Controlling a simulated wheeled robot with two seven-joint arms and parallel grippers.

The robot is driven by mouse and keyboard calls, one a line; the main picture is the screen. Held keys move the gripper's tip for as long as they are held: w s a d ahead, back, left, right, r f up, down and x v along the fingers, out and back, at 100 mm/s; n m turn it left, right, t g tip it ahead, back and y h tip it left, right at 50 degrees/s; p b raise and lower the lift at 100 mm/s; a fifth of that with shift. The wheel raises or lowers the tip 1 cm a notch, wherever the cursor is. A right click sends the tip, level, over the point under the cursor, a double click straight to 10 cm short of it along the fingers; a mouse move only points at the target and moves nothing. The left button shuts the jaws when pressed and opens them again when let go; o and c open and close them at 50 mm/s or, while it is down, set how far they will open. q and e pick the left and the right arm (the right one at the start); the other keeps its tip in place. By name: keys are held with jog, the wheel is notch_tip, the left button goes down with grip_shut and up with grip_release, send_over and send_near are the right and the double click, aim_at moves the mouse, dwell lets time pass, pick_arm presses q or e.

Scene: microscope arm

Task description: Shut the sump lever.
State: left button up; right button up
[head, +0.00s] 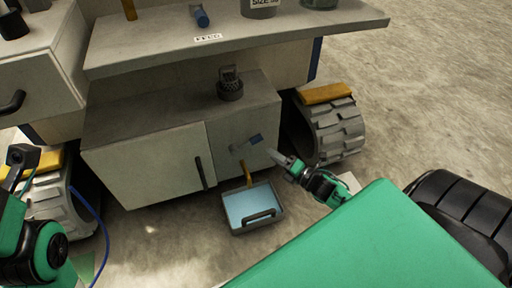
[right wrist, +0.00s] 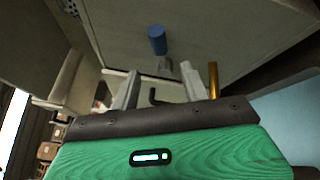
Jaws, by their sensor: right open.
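The sump lever has a blue handle (head: 256,139) on a grey stem and sticks out from the right part of the white cabinet front. An amber spout (head: 246,174) is below it. My right gripper (head: 274,156) is just below and to the right of the blue handle, apart from it. In the right wrist view the open fingers (right wrist: 160,92) point toward the lever; its blue handle (right wrist: 157,40) is beyond the fingertips. The right gripper is empty. My left arm (head: 35,240) is at the left edge; its finger opening is unclear.
A grey tray (head: 235,229) with pale blue liquid sits on the floor under the spout. The cabinet (head: 150,165) has a dark door handle left of the lever. A tracked wheel (head: 335,128) stands to the right. A dark strainer-like part (head: 230,90) stands on top.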

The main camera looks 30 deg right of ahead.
aim_at(248, 144)
jog(key=b+x, duration=0.3)
jog(key=x, duration=0.5)
jog(key=shift+w, duration=0.3)
jog(key=shift+a, duration=0.1)
grip_shut()
